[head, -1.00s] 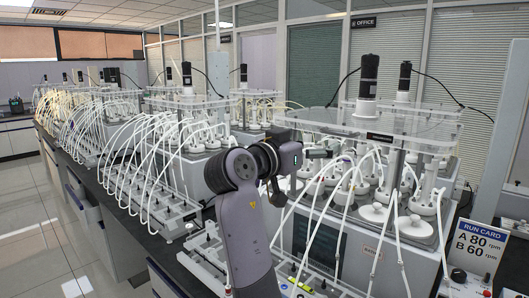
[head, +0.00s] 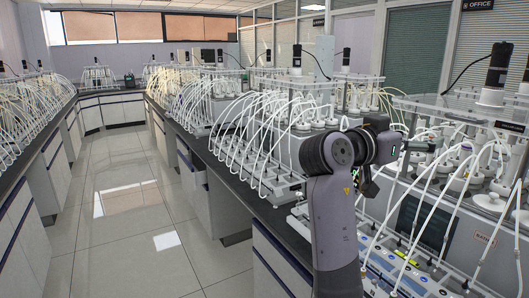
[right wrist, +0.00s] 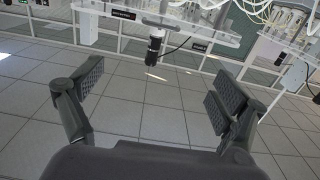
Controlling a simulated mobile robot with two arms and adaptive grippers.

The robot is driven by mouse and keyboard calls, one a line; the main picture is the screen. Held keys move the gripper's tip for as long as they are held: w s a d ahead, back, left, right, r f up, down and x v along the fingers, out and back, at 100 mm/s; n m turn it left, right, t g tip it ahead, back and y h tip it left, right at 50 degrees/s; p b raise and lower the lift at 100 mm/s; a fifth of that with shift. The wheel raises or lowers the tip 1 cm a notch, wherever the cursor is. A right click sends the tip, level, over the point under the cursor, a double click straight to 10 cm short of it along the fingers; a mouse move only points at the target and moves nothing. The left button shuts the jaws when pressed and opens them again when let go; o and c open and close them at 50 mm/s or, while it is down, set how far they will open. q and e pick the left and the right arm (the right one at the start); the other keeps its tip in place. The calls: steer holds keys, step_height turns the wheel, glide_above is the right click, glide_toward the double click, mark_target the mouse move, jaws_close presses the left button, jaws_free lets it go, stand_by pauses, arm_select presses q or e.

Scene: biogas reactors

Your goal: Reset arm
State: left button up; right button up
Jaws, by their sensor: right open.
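My right arm rises from the bottom of the head view, grey with a dark wrist. Its right gripper (head: 418,147) points right, in front of the nearest reactor's tubes. In the right wrist view the same gripper (right wrist: 162,98) has its two padded fingers wide apart, with nothing between them. Whether the arm touches the white tubes cannot be told. My left gripper is not in view.
The near reactor's clear top plate (head: 455,106) and black-topped motor (head: 495,70) stand at right. A dark bench (head: 215,158) carries more tubed reactors into the distance. The tiled floor aisle (head: 130,215) at left is clear.

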steer(key=s+d+f+n+y, duration=0.1)
steer(key=s+f+n+y, duration=0.25)
steer(key=f, duration=1.35)
steer(key=s+f+n+y, duration=0.2)
steer(key=f+n+y, duration=0.15)
steer(key=f, duration=1.25)
steer(key=s+a+f+n+g+y, duration=0.25)
steer(key=s+f+n+y, duration=0.2)
steer(key=s+f, duration=1)
steer(key=s+a+f+n+g+y, duration=0.1)
steer(key=s+a+f+g+y, duration=0.15)
steer(key=s, duration=0.55)
steer(key=s+a+f+n+g+y, duration=0.15)
steer(key=s+a+f, duration=0.25)
steer(key=s, duration=0.4)
step_height(320, 180, down, 25)
steer(key=s, duration=0.1)
steer(key=s+d+f+g, duration=0.1)
steer(key=s+d+f, duration=0.1)
steer(key=s+f, duration=1.4)
steer(key=shift+s+d, duration=0.35)
steer(key=shift+s, duration=0.05)
